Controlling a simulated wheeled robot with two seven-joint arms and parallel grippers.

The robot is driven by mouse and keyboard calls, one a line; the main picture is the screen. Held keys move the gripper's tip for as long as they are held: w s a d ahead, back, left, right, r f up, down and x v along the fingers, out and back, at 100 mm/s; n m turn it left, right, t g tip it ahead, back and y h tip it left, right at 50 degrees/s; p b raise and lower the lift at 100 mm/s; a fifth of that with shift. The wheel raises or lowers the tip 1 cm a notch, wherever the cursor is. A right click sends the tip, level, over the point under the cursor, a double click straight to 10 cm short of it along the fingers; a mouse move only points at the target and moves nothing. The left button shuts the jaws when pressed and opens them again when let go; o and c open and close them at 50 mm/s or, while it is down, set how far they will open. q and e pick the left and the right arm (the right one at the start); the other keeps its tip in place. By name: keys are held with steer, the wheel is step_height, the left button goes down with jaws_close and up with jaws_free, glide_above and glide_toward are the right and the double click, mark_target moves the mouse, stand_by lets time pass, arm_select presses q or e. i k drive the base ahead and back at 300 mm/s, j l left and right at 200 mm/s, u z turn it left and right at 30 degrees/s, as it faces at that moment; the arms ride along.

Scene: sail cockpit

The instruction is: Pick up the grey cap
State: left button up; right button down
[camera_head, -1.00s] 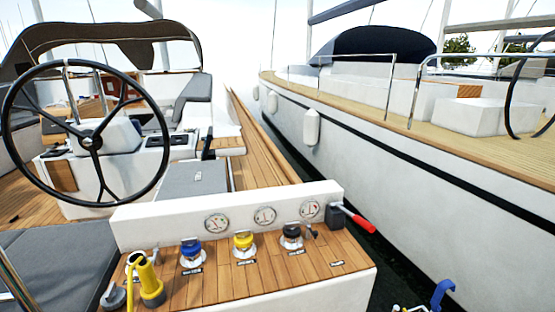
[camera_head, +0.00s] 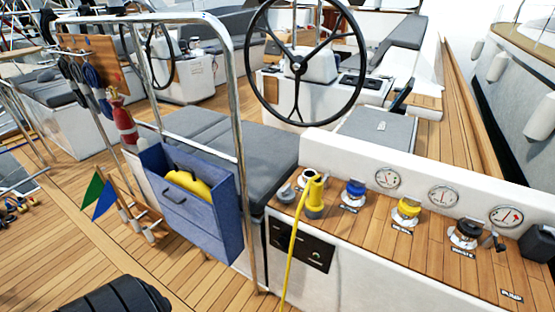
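The grey cap (camera_head: 286,193) sits on the wooden top of the console, at its left end. It stands just left of a yellow plug (camera_head: 315,197) and a pale round fitting (camera_head: 307,175) beside it.
A blue cap (camera_head: 354,190), a yellow cap (camera_head: 408,208) and a black cap (camera_head: 466,232) sit on fittings along the wooden top (camera_head: 385,232). A yellow hose (camera_head: 290,255) hangs over the front. A steel rail (camera_head: 240,130) and blue bag (camera_head: 195,220) stand left.

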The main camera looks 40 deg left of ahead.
mark_target(288, 199)
steer(key=u, duration=1.1)
